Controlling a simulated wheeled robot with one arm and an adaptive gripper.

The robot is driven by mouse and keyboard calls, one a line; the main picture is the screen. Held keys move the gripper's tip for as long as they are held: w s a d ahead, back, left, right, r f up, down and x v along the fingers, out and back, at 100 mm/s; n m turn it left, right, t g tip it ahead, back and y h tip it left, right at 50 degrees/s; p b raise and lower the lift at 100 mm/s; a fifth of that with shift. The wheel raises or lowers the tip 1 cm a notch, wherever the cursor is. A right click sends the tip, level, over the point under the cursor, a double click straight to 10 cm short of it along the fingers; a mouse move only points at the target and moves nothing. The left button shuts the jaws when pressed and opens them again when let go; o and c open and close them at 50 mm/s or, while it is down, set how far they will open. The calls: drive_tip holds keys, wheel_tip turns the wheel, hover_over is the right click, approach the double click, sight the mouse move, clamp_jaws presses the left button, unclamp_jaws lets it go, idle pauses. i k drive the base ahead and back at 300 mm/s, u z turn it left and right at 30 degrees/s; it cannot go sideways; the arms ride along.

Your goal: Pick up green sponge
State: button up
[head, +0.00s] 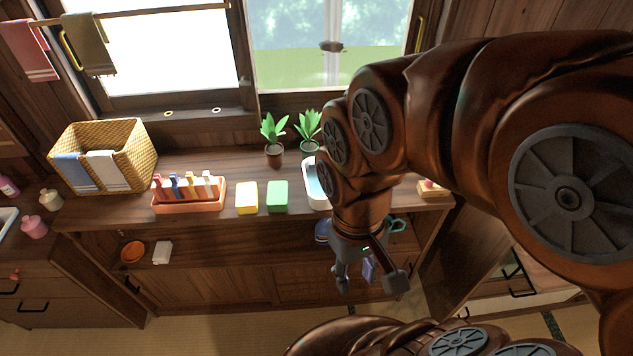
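The green sponge (277,196) lies on the wooden counter, just right of a yellow sponge (246,197) with a narrow gap between them. My gripper (369,284) hangs in front of the counter's front edge, to the right of and lower in the picture than the green sponge, apart from it. Its fingers are spread and point downward. A small bluish-purple thing shows between or behind the fingers; I cannot tell whether it is on the shelf behind. My arm hides part of the counter's right side.
An orange rack (188,204) with several upright items stands left of the sponges. Two potted plants (273,139) stand behind them. A white tub (314,183) is close on the right, partly hidden by my arm. A wicker basket (104,157) stands at the left. An open shelf lies below.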

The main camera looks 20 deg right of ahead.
sight(277, 196)
drive_tip(key=u, duration=0.35)
drive_tip(key=k, duration=1.2)
drive_tip(key=u, duration=1.4)
drive_tip(key=i, duration=2.05)
drive_tip(key=z, duration=1.5)
drive_tip(key=i, duration=0.9)
drive_tip(key=z, duration=0.9)
